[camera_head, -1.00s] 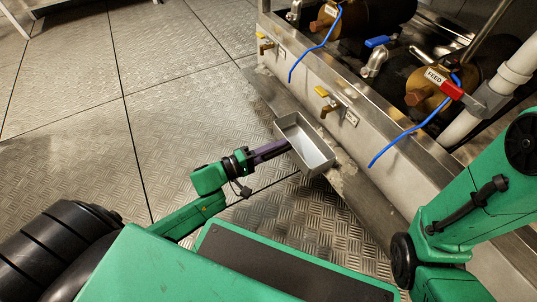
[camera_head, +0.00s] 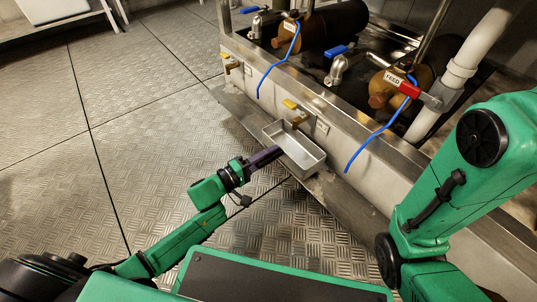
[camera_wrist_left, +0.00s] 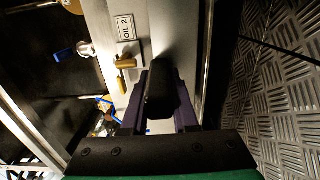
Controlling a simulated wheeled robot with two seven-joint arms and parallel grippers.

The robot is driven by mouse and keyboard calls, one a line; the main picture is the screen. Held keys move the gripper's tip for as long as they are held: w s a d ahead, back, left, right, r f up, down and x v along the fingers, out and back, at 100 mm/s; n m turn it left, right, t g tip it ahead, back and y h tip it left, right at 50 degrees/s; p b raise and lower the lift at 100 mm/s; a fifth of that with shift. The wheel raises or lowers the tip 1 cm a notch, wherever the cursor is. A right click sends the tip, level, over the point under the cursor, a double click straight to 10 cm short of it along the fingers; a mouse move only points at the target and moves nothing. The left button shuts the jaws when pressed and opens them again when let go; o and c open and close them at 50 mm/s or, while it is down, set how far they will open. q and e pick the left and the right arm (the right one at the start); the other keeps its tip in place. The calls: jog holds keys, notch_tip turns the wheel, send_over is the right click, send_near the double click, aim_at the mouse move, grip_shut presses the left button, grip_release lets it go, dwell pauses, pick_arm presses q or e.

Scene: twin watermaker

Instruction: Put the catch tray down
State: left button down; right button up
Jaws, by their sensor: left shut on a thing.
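The catch tray (camera_head: 302,155) is an open, empty-looking rectangular metal pan in the head view, beside the long base wall of the machine. In the picture its far end lies just below a brass drain tap with a yellow handle (camera_head: 291,105). My left gripper (camera_head: 278,152) is shut on the tray's near left side wall. In the left wrist view my gripper fingers (camera_wrist_left: 163,95) reach toward the wall below the OIL 2 label (camera_wrist_left: 125,27). I cannot tell whether the tray's underside touches the ledge. My right gripper is out of view.
The machine's base wall (camera_head: 350,150) runs diagonally, with a metal ledge (camera_head: 335,192) along its foot. Blue hoses (camera_head: 375,135) hang over it. Another brass tap (camera_head: 231,66) is farther along. The plated floor (camera_head: 130,130) on the left is clear.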

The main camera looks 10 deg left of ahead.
pick_arm(q)
jog(key=shift+f+b, duration=0.4)
jog(key=shift+f, duration=0.1)
jog(key=c, duration=0.6)
grip_release()
jog(key=shift+f, duration=0.1)
jog(key=shift+s+a, duration=0.1)
jog(key=p+v, duration=0.7)
jog(key=v, duration=0.7)
jog(key=shift+p, duration=0.35)
